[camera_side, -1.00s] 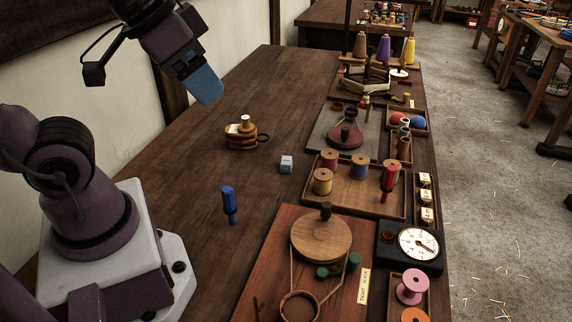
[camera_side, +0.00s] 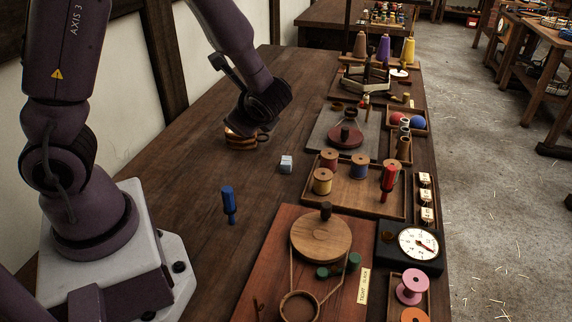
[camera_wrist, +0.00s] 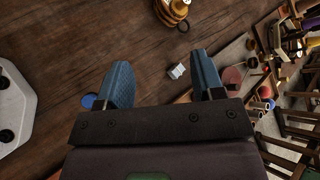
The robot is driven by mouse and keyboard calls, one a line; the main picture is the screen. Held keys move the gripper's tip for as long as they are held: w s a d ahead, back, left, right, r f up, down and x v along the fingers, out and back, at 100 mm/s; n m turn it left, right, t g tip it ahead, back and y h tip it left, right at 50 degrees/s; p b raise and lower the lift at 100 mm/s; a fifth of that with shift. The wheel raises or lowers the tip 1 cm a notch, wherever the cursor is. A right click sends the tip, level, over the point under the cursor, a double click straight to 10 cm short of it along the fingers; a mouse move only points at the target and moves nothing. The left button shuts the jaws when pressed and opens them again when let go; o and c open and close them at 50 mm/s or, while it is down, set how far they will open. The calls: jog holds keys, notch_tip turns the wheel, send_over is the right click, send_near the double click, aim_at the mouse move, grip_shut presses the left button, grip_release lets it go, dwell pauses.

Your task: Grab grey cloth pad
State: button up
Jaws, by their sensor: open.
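The grey cloth pad (camera_side: 286,164) is a small pale grey block lying on the bare dark bench, between the ring stack and the tray of spools. It also shows in the wrist view (camera_wrist: 176,71), near the middle, between my two blue fingers and closer to the right one. My gripper (camera_wrist: 161,62) is open and empty, with the fingers wide apart. It appears to be above the bench, apart from the pad. In the side view my dark wrist is up and left of the pad, and the fingers cannot be made out there.
A stack of wooden rings (camera_side: 241,143) stands beyond the pad, partly behind my wrist. A blue-handled tool (camera_side: 229,204) stands nearer. A spool tray (camera_side: 365,201) lies right of the pad, with a red-handled tool (camera_side: 388,184). The bench around the pad is clear.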

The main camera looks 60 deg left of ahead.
jog(key=w+f+m+t+y, duration=0.2)
jog(key=w+f+m+t, duration=0.25)
jog(key=f+m, duration=0.4)
jog(key=m+t+h, duration=0.2)
jog(key=m, duration=0.3)
send_near(286, 159)
jog(key=shift+s+d+r, duration=0.25)
jog(key=shift+s+d, duration=0.15)
jog(key=shift+s, duration=0.15)
jog(key=shift+s+d+r, duration=0.25)
jog(key=shift+s+d, duration=0.15)
jog(key=shift+s, duration=0.2)
jog(key=shift+w+a+f, duration=0.2)
jog(key=shift+a+f, duration=0.05)
jog(key=x, duration=0.9)
jog(key=w+x, duration=0.1)
jog(key=x, duration=0.2)
jog(key=shift+d+r, duration=0.1)
jog(key=shift+d, duration=0.05)
jog(key=c, duration=1)
